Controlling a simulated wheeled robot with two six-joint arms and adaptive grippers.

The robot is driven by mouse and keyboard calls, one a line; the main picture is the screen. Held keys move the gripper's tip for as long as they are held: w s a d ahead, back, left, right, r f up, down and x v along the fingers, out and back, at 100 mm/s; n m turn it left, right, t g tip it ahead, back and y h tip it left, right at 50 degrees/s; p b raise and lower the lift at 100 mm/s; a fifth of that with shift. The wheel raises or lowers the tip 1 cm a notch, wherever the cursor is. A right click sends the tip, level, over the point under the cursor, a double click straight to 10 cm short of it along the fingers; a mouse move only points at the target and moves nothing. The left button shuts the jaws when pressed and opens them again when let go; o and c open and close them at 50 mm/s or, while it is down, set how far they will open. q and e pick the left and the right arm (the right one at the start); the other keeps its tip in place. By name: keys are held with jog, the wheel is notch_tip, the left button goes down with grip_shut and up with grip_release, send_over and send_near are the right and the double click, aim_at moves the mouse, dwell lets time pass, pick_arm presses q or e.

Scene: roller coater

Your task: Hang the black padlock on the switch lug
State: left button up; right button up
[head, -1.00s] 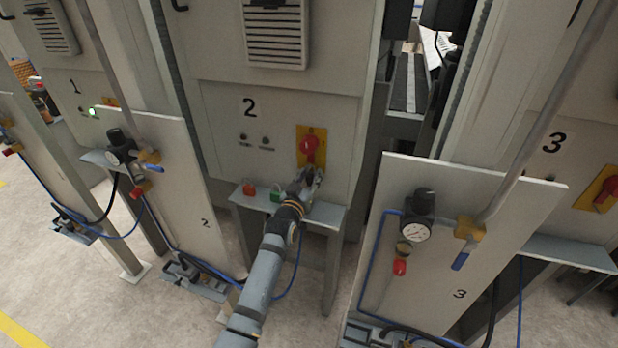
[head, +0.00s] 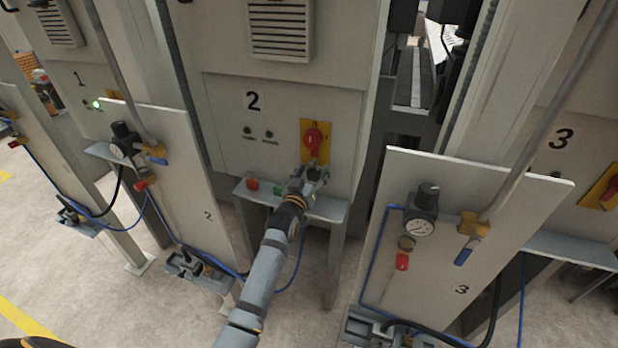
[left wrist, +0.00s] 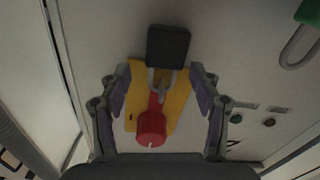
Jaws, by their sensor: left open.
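The black padlock (left wrist: 168,47) is in the left wrist view, its body apart from my fingers. Its metal shackle is at the lug on the yellow plate (left wrist: 178,100), by the red switch handle (left wrist: 151,128); it looks hung there, but I cannot tell for certain that it is through the lug. My left gripper (left wrist: 160,88) is open, one finger on each side of the shackle and plate. In the head view, the left gripper (head: 317,174) is just below the red switch (head: 313,138) of panel 2, and the padlock cannot be made out. The right gripper is out of view.
A red padlock (head: 252,184) and a green padlock (head: 279,190) are on the small shelf (head: 325,208) under panel 2. The green one also shows in the left wrist view (left wrist: 308,12). A board with a gauge and pipe (head: 480,185) stands to the right.

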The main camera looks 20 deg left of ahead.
pick_arm(q)
jog(key=s, duration=1.1)
jog(key=shift+s+a, duration=0.15)
jog(key=shift+s, duration=0.15)
notch_tip(320, 180, down, 22)
jog(key=s+r+g, duration=0.1)
jog(key=s+g, duration=0.2)
jog(key=g, duration=0.2)
jog(key=s+a+f+m+g, duration=0.1)
jog(key=s+f+g, duration=0.1)
jog(key=s+f, duration=0.6)
jog(key=s+a+f+m+g, duration=0.1)
jog(key=s+f+g, duration=0.15)
jog(key=f, duration=0.95)
jog(key=s+a+f+g, duration=0.2)
jog(key=s+f, duration=0.3)
jog(key=s, duration=0.6)
jog(key=s+a+f+g, duration=0.2)
jog(key=s+f, duration=0.4)
jog(key=s, duration=0.5)
jog(key=s+a+f+g+y, duration=0.1)
jog(key=s+a+f+g, duration=0.1)
jog(key=s+f, duration=0.4)
jog(key=s+g, duration=0.1)
jog(key=s, duration=0.4)
jog(key=shift+s+a, duration=0.15)
jog(key=shift+a, duration=0.2)
